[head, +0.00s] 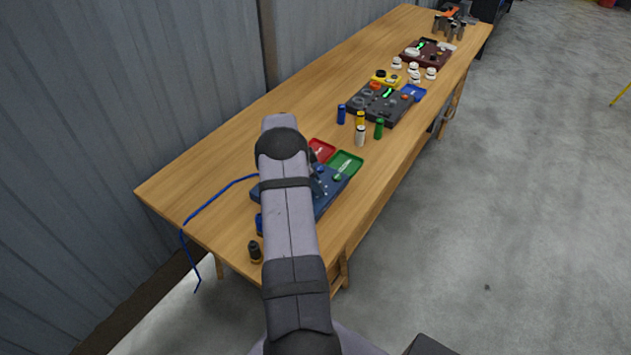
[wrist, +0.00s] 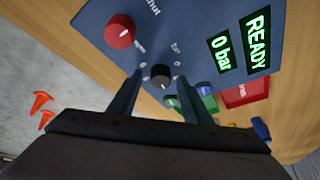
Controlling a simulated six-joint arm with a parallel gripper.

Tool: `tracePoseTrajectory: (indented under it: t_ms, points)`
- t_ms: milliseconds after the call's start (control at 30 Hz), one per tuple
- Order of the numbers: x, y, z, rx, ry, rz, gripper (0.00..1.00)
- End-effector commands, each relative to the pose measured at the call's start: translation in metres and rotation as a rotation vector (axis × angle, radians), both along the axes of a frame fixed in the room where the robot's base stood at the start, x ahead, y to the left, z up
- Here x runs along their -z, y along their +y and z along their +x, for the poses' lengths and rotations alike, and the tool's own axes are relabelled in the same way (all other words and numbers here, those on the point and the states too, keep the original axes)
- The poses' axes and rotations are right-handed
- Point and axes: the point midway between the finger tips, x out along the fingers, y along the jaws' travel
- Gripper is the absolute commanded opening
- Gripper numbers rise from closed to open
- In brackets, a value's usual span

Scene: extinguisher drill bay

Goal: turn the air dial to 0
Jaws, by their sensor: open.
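The blue panel (wrist: 195,25) lies on the table, and it also shows in the head view (head: 330,196), partly behind my arm. On it is a small black dial (wrist: 160,78) with a white mark and a scale lettered "bar", which I take as the air dial. A red knob (wrist: 120,32) marked shut and open sits up and left of it. A display reads "0 bar" (wrist: 221,54), another reads "READY" (wrist: 257,39). My gripper (wrist: 158,74) is open, its fingers on either side of the black dial. I cannot tell whether they touch it.
A green tray (head: 346,164) and a red tray (head: 322,150) lie beside the panel. A dark control box (head: 380,104) lies beyond. A dark fitting (head: 255,251) stands near the front edge.

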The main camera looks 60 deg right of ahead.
Motion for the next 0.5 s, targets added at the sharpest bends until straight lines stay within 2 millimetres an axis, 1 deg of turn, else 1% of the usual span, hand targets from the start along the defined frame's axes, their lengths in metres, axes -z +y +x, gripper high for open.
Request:
tracePoseTrajectory:
  t_ms: [67, 100, 167, 200, 233, 500]
  points:
    - [0.0000, 0.0000, 0.0000, 0.000, 0.000, 0.000, 0.44]
    - [0.0000, 0.0001, 0.0001, 0.000, 0.000, 0.000, 0.35]
    - [0.0000, 0.0001, 0.0001, 0.000, 0.000, 0.000, 0.20]
    - [-0.0001, 0.0001, 0.0001, 0.000, 0.000, 0.000, 0.11]
    - [-0.0001, 0.0001, 0.0001, 0.000, 0.000, 0.000, 0.04]
    - [0.0004, 0.0002, 0.0001, -0.011, -0.001, 0.000, 0.03]
